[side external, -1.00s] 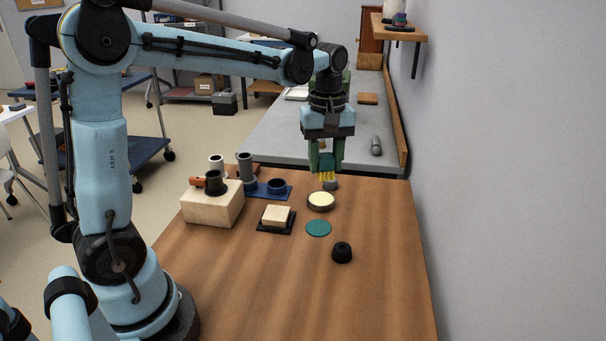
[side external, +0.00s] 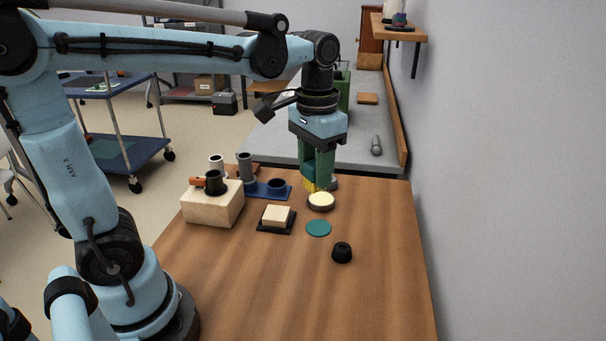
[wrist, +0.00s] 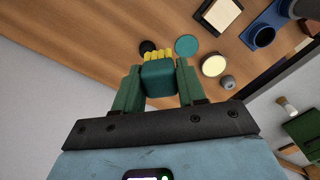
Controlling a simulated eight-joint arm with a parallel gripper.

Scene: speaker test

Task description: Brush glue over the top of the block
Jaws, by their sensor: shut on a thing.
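The block (side external: 276,215) is a small pale slab on a black base on the wooden table. It also shows at the top of the wrist view (wrist: 221,12). My gripper (side external: 317,175) has green fingers and is shut on a teal brush with yellow bristles (side external: 310,186). The bristles point down; the held brush fills the gap between my fingers in the wrist view (wrist: 158,76). A round dark-rimmed dish with cream contents (side external: 321,200) is just in front of the brush, right of the block. I cannot tell whether the bristles touch anything.
A teal disc (side external: 318,228) and a black knob-like piece (side external: 342,252) lie nearer. A larger wooden block (side external: 213,206) with a black cup stands left. A blue holder (side external: 268,190) with a grey cylinder (side external: 245,168) is behind. The front table area is clear.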

